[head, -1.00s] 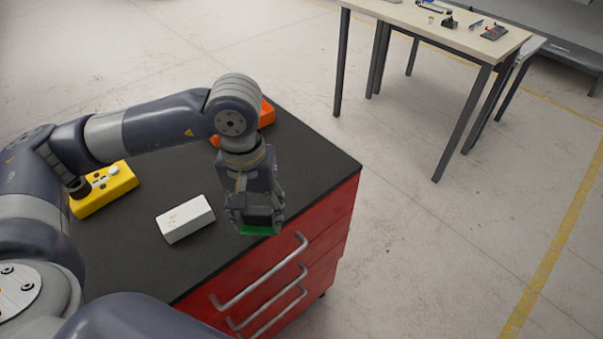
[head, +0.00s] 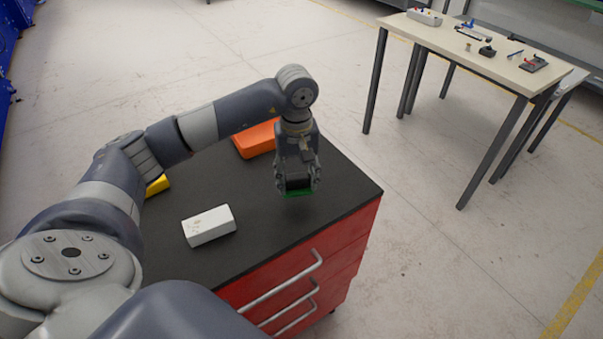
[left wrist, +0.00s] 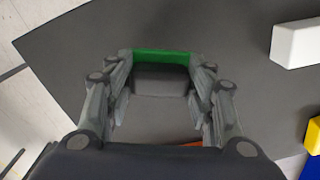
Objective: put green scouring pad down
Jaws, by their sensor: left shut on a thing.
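The green scouring pad (head: 299,192) shows as a thin green edge below my left gripper (head: 298,188) in the head view. In the left wrist view the pad (left wrist: 163,57) lies between the fingertips of the left gripper (left wrist: 160,82), with a dark grey block-like part beside it. The left gripper is shut on the pad and points down over the right part of the black cabinet top (head: 262,228). A gap between pad and top seems to show, but its height is hard to tell. My right gripper is not in view.
A white block (head: 208,225) lies left of the gripper. An orange object (head: 256,140) is behind, and a yellow one (head: 157,186) is partly hidden by my arm. The red cabinet (head: 305,270) has handles in front. A table (head: 470,58) stands apart, back right.

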